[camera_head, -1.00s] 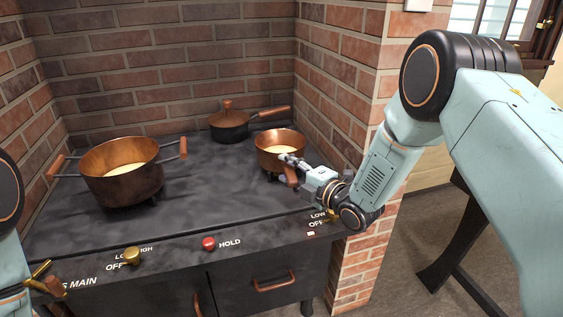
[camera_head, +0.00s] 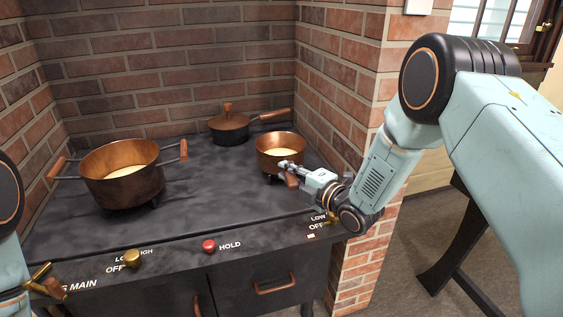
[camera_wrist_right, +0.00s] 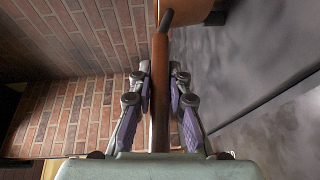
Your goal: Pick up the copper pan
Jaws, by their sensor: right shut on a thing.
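The small copper pan (camera_head: 268,157) stands on the right part of the black stove top and holds something pale yellow. Its wooden handle (camera_head: 291,181) points toward the front right. My right gripper (camera_head: 289,168) is shut on this handle. In the right wrist view the handle (camera_wrist_right: 160,95) runs lengthwise between the two purple-padded fingers, and a piece of the pan's copper side (camera_wrist_right: 192,10) shows at the top. My left gripper does not show; only a part of my left arm is at the left edge.
A large two-handled copper pot (camera_head: 125,185) stands at the left on the stove top (camera_head: 220,195). A dark lidded pan (camera_head: 230,130) stands behind the copper pan. Brick walls (camera_head: 340,85) close in the back and right. Knobs line the front edge.

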